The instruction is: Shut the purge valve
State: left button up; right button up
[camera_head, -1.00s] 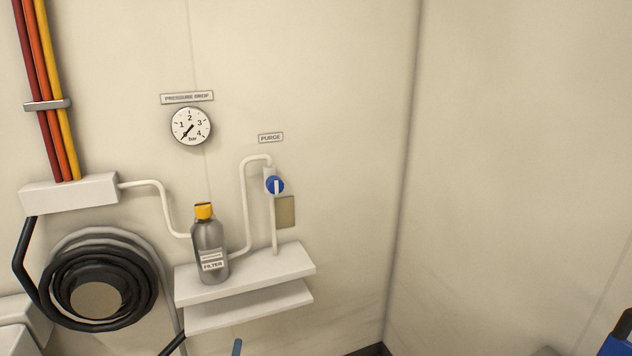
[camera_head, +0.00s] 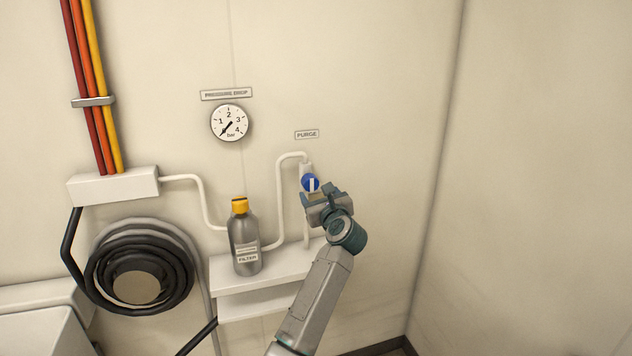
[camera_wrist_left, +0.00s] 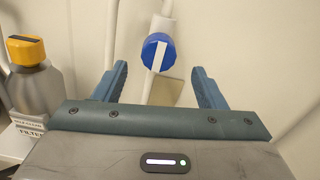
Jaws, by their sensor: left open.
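The purge valve is a round blue knob (camera_head: 310,182) with a white bar, on a white pipe under the PURGE label (camera_head: 307,134). The bar stands about upright, in line with the pipe. My left gripper (camera_head: 308,194) is just below and in front of the knob in the head view, hiding part of the pipe. In the left wrist view the knob (camera_wrist_left: 157,52) is ahead, above and between the two spread blue-grey fingers (camera_wrist_left: 158,82). The gripper is open and empty. Whether a finger touches the pipe cannot be told. My right gripper is not in view.
A grey filter bottle (camera_head: 244,243) with a yellow cap stands on the white shelf (camera_head: 233,271), left of my arm. A pressure gauge (camera_head: 229,122) reads near its low end. A coiled black hose (camera_head: 137,277) hangs at left. The wall at right is bare.

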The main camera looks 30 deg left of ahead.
aim_at(312, 185)
pick_arm(q)
jog(key=p+x, duration=0.1)
jog(key=x, duration=0.6)
jog(key=shift+s, duration=0.1)
jog(key=c, duration=1)
